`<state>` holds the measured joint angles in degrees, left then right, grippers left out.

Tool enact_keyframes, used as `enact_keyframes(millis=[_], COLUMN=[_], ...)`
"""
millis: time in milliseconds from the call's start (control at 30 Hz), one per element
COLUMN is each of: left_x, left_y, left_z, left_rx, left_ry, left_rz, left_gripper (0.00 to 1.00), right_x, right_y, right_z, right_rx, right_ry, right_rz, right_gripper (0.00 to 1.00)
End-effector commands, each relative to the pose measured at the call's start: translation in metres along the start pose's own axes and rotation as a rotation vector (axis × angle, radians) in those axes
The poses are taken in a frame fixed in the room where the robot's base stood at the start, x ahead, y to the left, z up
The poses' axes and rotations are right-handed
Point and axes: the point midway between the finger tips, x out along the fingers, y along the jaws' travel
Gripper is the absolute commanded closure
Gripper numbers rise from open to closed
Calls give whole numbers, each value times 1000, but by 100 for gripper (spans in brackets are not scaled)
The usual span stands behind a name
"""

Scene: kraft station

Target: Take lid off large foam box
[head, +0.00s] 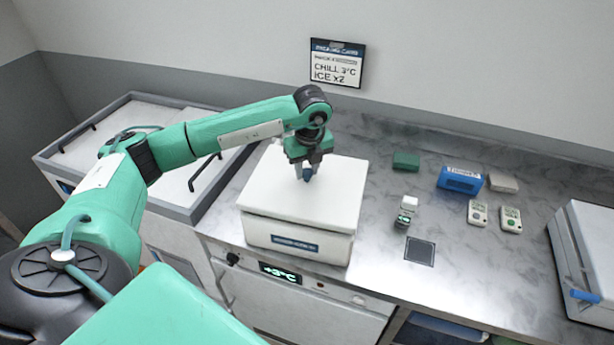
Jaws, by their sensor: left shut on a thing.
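The large foam box (297,239) is white with a blue label on its front and stands on the steel counter. Its flat white lid (285,208) lies on top, and a dark seam shows between lid and box at the front. My left gripper (307,177) points down over the back middle of the lid. It is shut on a small part there, most likely the lid's grip, which the fingers mostly hide. My right gripper is not in view.
Right of the box are a small device (404,222), a dark square pad (420,251), a green block (406,161), a blue box (460,180) and two white handheld devices. A grey-white case (590,250) stands far right. A sign (336,63) hangs behind.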

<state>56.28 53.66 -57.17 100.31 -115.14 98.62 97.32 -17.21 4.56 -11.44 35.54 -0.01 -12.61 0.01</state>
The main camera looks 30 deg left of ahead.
Motion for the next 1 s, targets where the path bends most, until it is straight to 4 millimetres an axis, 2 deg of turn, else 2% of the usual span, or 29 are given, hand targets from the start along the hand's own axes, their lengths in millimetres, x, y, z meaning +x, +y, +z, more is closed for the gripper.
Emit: enact_keyframes(millis=[167,333,433,500,733,1000], left_x=[-39,-95,-123,-137,-163,-176], left_y=[-1,-1,-1,0,0,0], left_z=[5,12,15,17,20,21], left_rx=[-1,0,0,0,0,0], left_ry=[-4,-4,-4,-5,-3,-1], left_rz=[-8,-10,-8,-4,-3,-1], left_gripper=[100,100,100,100,100,100], right_x=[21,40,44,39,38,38], right_y=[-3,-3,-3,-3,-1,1], right_z=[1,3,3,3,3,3], right_rx=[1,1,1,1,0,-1], right_ry=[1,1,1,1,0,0], right_rz=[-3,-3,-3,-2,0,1], right_gripper=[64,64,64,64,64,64])
